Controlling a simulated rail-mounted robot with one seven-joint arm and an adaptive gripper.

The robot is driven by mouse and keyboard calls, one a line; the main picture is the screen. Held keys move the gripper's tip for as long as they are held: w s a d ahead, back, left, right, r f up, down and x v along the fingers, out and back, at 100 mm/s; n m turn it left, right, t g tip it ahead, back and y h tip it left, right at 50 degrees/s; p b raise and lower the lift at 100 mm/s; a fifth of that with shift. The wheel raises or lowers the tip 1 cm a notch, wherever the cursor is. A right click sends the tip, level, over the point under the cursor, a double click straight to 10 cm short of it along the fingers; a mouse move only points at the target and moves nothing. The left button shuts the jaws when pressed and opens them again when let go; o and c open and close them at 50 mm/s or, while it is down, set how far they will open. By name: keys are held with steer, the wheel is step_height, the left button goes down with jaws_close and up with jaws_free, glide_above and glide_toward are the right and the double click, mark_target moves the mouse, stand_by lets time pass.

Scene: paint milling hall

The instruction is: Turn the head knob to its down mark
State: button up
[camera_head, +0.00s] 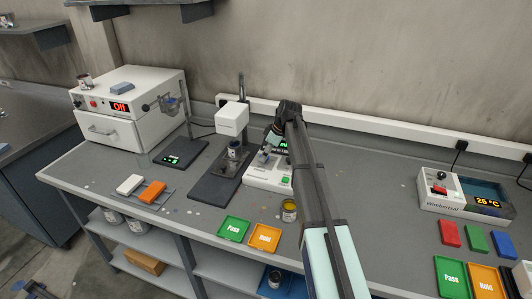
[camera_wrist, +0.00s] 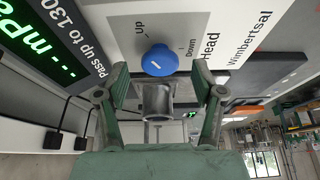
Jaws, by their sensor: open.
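The head knob (camera_wrist: 158,60) is round and blue with a short white line on its face. I cannot tell which mark the line points to. My gripper (camera_wrist: 162,78) is open, one finger on each side just below the knob in that view; contact is unclear. A grey cylinder (camera_wrist: 158,100) shows between the fingers. In the head view my gripper (camera_head: 269,148) is over the white instrument (camera_head: 266,181), and the knob is hidden.
A white-headed stand (camera_head: 231,118) with a small can is left of the instrument. Green (camera_head: 234,229) and orange (camera_head: 264,237) trays and an open can (camera_head: 289,211) are in front. A white oven (camera_head: 130,105) stands far left.

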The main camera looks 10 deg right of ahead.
steer(key=shift+a+f, duration=0.2)
steer(key=shift+f, duration=0.25)
steer(key=c, duration=1.2)
steer(key=shift+o, duration=0.2)
